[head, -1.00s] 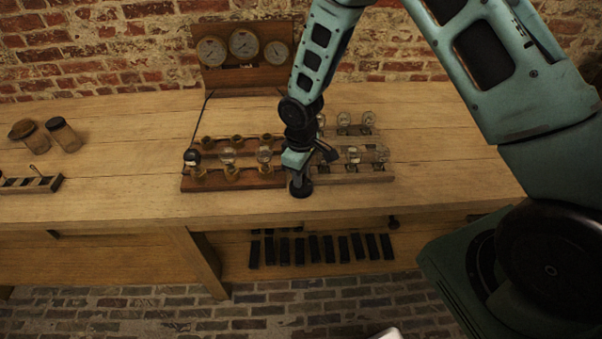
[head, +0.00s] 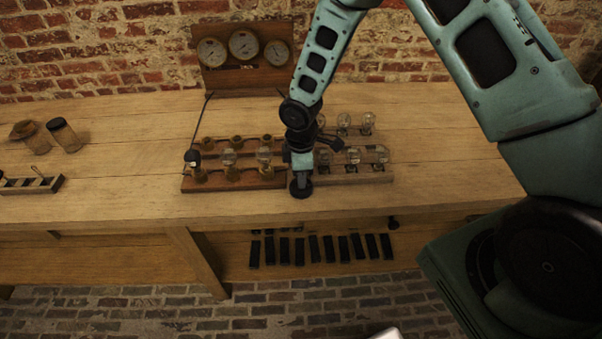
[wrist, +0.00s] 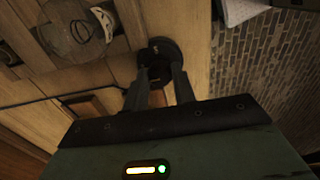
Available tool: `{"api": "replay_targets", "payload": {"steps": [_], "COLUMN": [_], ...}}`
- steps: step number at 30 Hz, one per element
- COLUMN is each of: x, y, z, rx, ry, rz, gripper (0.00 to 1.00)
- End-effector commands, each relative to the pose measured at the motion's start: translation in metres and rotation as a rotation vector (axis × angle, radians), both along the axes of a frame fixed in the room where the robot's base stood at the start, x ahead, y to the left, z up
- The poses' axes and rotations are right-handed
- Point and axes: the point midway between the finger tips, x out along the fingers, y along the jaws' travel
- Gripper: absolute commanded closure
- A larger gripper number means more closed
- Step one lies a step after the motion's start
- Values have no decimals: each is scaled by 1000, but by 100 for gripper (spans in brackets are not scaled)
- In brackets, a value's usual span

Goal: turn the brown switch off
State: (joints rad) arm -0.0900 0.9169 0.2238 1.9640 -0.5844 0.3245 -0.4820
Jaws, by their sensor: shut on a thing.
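A dark round-based switch (head: 301,190) sits near the front edge of the workbench, just in front of the boards of jars and bulbs. It looks nearly black, so its brown colour is hard to tell. My gripper (head: 301,175) points down onto it from above. In the wrist view, my gripper (wrist: 162,79) has both fingers closed around the upper part of the switch, and its dark round base (wrist: 159,49) shows past the fingertips. The lever between the fingers is mostly hidden, so its exact position cannot be told.
A jar board (head: 240,184) stands close on the left and a board of bulbs (head: 362,178) close on the right. A gauge panel (head: 240,77) is behind. A wooden rack (head: 30,185) and jars (head: 64,135) are far left. The bench front right is clear.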

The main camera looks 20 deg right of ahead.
Motion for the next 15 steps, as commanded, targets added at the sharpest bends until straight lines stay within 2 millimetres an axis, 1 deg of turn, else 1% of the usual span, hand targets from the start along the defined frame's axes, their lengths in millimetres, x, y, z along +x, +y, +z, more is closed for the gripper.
{"api": "replay_targets", "payload": {"steps": [10, 11, 12, 13, 15], "x": [1, 1, 1, 1, 1], "y": [0, 0, 0, 0, 0], "z": [1, 1, 1, 1, 1], "rx": [-1, -1, -1, -1, -1], "ry": [-2, -2, -2, -2, -2], "rz": [4, 4, 3, 3, 3], "gripper": [97, 68, 57, 52, 52]}}
